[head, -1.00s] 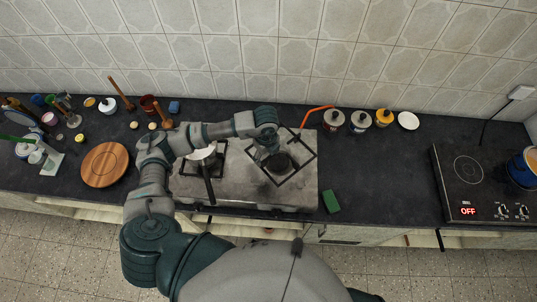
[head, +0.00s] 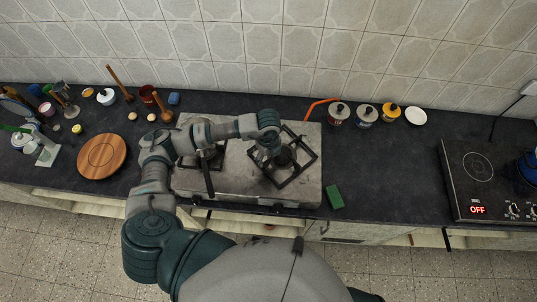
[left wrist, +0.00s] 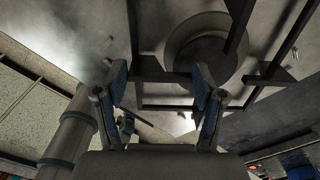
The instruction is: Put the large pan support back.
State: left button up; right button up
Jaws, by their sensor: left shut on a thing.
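The large pan support (head: 300,172) is a dark square frame over the right burner of the steel hob (head: 240,187). It sits turned like a diamond to the hob's edges, and I cannot tell whether it rests flat or is slightly raised. My left gripper (head: 268,156) is at its left side, shut on one of its bars. In the left wrist view the two fingers (left wrist: 160,88) stand either side of a bar of the support (left wrist: 285,40), with the round burner (left wrist: 200,50) beyond. My right gripper is not in view.
A green sponge (head: 334,196) lies right of the hob, with jars (head: 363,116) behind. A round wooden board (head: 101,156) lies left. Counter between sponge and induction plate (head: 465,205) is clear.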

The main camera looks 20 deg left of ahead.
pick_arm(q)
jog(key=shift+f, duration=0.15)
jog(key=o, duration=1.6)
notch_tip(320, 180, up, 12)
